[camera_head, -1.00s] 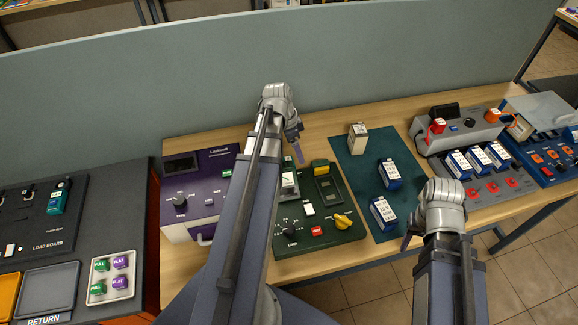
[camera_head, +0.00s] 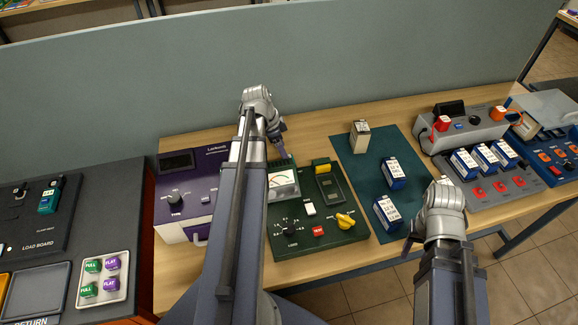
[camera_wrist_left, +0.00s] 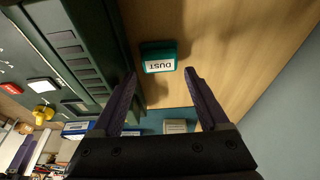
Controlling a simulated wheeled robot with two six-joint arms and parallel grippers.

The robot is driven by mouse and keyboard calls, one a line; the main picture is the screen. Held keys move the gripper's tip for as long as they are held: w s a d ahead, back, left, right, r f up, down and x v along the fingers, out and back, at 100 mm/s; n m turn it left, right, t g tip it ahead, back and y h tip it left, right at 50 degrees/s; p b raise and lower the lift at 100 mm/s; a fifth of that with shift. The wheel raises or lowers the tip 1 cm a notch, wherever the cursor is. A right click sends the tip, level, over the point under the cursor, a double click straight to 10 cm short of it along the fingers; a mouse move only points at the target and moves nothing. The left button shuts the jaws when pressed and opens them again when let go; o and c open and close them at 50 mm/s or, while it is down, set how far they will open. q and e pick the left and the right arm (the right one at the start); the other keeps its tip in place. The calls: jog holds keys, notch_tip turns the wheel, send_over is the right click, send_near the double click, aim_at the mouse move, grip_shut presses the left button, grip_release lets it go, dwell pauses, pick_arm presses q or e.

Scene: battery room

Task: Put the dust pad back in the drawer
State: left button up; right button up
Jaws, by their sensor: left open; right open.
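The dust pad (camera_wrist_left: 158,57), a small teal block labelled DUST, lies on the wooden table in the left wrist view. It is beside the dark green tester, just beyond my left fingertips. I cannot make it out in the head view. My left gripper (camera_wrist_left: 159,76) is open and empty, its two fingers pointing towards the pad. In the head view my left gripper (camera_head: 281,150) hangs behind the tester. My right gripper (camera_head: 409,246) is open at the table's front edge, mostly hidden by its wrist. A handle (camera_head: 199,239) shows on the purple unit's pale front; I cannot tell whether it is a drawer.
The purple unit (camera_head: 185,190) and green tester (camera_head: 318,232) stand side by side. A teal mat (camera_head: 368,182) carries a beige block (camera_head: 360,135) and blue-and-white batteries (camera_head: 392,172). A grey charger (camera_head: 470,135) stands right. A grey partition (camera_head: 330,60) closes the back.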

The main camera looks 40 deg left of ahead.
pick_arm(q)
jog(key=shift+b+x, duration=2.5)
jog(key=shift+x, duration=0.1)
jog(key=shift+r, duration=0.1)
jog(key=c, duration=1.1)
notch_tip(320, 180, up, 10)
jog(key=p, duration=1)
jog(key=shift+c, duration=0.2)
